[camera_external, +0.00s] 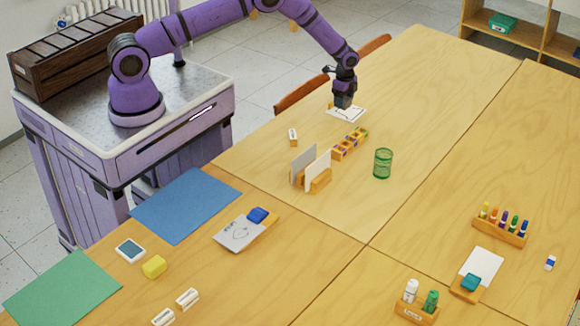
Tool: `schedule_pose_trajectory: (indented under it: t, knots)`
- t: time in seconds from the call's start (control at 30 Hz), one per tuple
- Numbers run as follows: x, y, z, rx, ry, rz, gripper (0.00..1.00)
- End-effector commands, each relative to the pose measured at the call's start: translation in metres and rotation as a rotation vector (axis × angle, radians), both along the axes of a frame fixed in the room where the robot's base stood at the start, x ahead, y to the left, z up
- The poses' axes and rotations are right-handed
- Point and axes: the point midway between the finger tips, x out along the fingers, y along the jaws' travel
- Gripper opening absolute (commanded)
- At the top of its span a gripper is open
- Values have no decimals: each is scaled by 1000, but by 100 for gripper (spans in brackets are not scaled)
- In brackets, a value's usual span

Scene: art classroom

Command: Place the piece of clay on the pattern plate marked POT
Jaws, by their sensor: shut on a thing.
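A small orange-yellow bit shows beside the gripper's left side. Another pale plate (237,235) with a line drawing and lettering lies nearer, with a blue block (258,215) at its far corner. The lettering on both plates is too small to read.
A wooden holder with pale cards (317,172), a divided wooden tray (350,144) and a green mesh cup (383,163) stand in front of the gripper. A small white block (292,136) lies left of them. The table right of the gripper is clear.

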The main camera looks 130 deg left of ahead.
Motion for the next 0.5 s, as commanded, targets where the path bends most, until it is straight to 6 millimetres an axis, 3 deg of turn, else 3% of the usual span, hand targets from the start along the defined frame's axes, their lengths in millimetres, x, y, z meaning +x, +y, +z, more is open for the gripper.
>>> schedule_pose_trajectory:
  t: [0.2, 0.5]
  knots:
    - [-1, -1, -32, -2, 1, 0, 27]
    - [-1, -1, -35, -1, 0, 0, 27]
